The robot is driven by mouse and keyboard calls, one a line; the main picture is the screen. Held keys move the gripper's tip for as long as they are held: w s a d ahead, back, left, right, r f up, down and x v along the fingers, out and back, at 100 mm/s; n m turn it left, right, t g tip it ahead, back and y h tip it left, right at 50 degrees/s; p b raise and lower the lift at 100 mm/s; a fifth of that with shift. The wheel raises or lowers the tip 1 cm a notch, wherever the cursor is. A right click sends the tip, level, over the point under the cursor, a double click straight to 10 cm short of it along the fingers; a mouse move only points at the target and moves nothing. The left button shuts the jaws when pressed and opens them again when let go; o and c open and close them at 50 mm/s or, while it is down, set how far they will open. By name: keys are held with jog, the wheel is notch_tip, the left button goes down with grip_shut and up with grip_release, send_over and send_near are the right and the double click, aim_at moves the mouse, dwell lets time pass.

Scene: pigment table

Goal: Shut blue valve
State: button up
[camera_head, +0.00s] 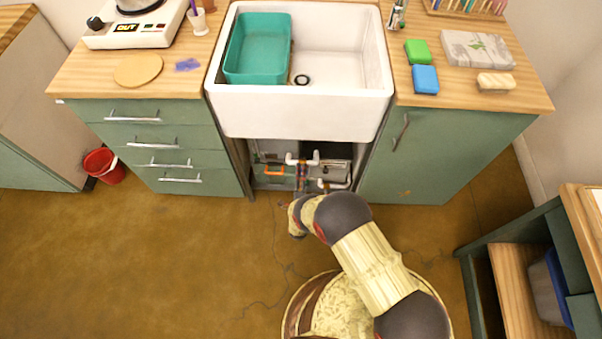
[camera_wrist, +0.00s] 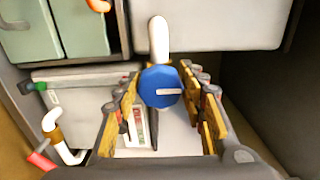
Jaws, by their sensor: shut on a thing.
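The blue valve (camera_wrist: 160,88) is a faceted knob with a short white bar lying level across its face. It sits below a white upright pipe (camera_wrist: 158,38) in the wrist view. My gripper (camera_wrist: 163,78) has one finger on each side of the knob and is shut on it. The tips lie close to the knob's left and right edges. In the head view my arm reaches to the open space under the sink (camera_head: 300,110). The valve and my fingers cannot be made out there.
White pipework (camera_head: 302,160) and an orange handle (camera_head: 273,171) show under the sink. In the wrist view a bent white pipe (camera_wrist: 62,150) with a red end stands lower left. A drawer unit (camera_head: 165,160) and a cupboard (camera_head: 435,155) flank the opening. A red bucket (camera_head: 104,166) stands left.

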dwell(0.3)
jog(key=o, duration=1.1)
jog(key=shift+c, duration=0.2)
jog(key=shift+o, duration=0.4)
jog(key=s, duration=1.2)
jog(key=shift+a, duration=0.2)
jog(key=shift+f, duration=0.1)
